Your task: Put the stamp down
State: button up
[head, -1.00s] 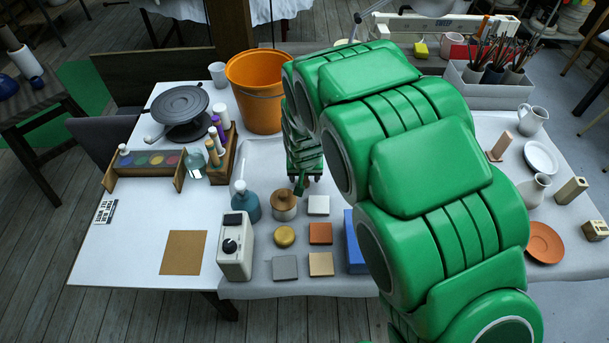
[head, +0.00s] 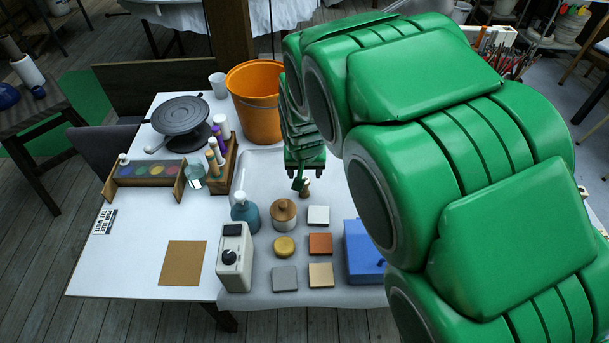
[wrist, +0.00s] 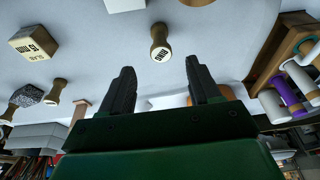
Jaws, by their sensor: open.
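A small wooden stamp (head: 305,188) is on the grey-covered table, behind the white tile and the lidded jar in the head view. My gripper (head: 304,174) is just beyond and above it. In the wrist view the stamp (wrist: 160,42) shows its wooden body and a pale end with dark lettering. It lies past the fingertips, in line with the gap between them. My gripper (wrist: 160,68) is open, with empty space between its two dark fingers. The stamp looks apart from both fingers.
A lidded jar (head: 284,214), a blue bottle (head: 245,213), square tiles (head: 320,243) and a blue box (head: 362,256) stand nearby. An orange bucket (head: 256,103) is behind. More stamps (wrist: 54,92) and a lettered block (wrist: 34,43) show in the wrist view. My arm hides the right side.

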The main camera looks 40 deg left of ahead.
jog(key=shift+v, duration=0.75)
jog(key=w+d+r+m+h, duration=0.15)
jog(key=d+r, duration=0.25)
jog(key=d, duration=0.7)
jog(key=w+d+r+m+g, duration=0.15)
jog(key=d+r, duration=0.25)
jog(key=d, duration=0.6)
jog(key=w+d+r+m+h, duration=0.1)
jog(key=w+d+r+m, duration=0.2)
jog(key=d, duration=0.8)
jog(key=s+d+r, duration=0.2)
jog(key=s+d, duration=0.1)
jog(key=d, duration=0.4)
jog(key=s+d+r, duration=0.2)
jog(key=s+d, duration=0.2)
jog(key=d, duration=0.3)
jog(key=s+d+m+g, duration=0.1)
jog(key=s+d, duration=0.3)
jog(key=s, duration=0.2)
jog(key=s+d+r+m+g, duration=0.1)
jog(key=s+d+m, duration=0.1)
jog(key=s+d, duration=0.2)
jog(key=s, duration=0.3)
jog(key=shift+d+r, duration=0.35)
jog(key=shift+s+g, duration=0.1)
jog(key=shift+g, duration=0.15)
